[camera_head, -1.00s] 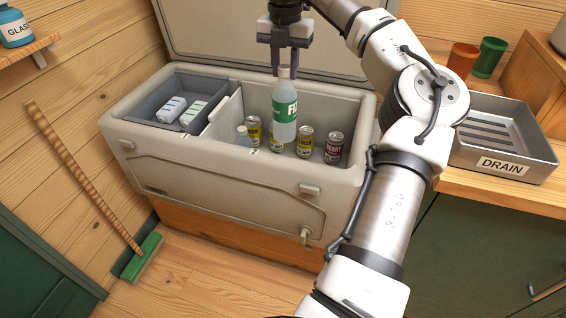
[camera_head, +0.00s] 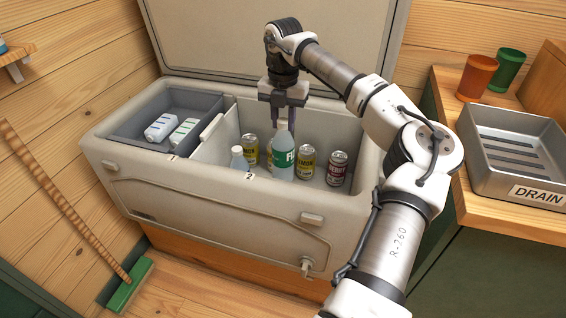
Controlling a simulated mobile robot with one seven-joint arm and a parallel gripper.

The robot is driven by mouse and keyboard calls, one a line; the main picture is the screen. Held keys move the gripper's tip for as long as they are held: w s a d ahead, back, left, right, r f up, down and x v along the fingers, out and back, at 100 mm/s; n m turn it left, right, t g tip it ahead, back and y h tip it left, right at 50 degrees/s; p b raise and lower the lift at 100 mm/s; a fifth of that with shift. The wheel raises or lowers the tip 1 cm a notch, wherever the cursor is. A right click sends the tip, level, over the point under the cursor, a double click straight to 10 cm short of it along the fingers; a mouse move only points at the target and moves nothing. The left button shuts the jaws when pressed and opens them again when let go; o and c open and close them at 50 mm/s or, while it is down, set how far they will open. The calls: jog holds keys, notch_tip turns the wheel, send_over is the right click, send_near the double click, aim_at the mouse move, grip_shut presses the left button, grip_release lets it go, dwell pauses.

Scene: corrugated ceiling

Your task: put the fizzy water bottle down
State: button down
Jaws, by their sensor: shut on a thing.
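The fizzy water bottle (camera_head: 283,160) is clear with a green and white label. It is upright inside the larger right compartment of the cooler (camera_head: 225,208), among the cans. My gripper (camera_head: 284,122) is above it, pointing down, shut on the bottle's top. Whether the bottle's base touches the compartment floor is hidden by the cooler's front wall. A smaller clear bottle (camera_head: 239,159) stands to its left.
A divider (camera_head: 211,142) separates the grey left tray (camera_head: 125,131), which holds two white packs (camera_head: 161,127). The open lid (camera_head: 270,50) rises behind. A drain tray (camera_head: 513,157) and two cups (camera_head: 477,78) are on the right counter. Some compartment floor shows between the cans.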

aim_at(283, 157)
notch_tip(283, 157, down, 13)
jog(key=shift+r, duration=0.15)
jog(key=c, duration=1.1)
grip_release()
notch_tip(283, 157, up, 12)
jog(key=shift+r, duration=0.1)
jog(key=shift+a, duration=0.1)
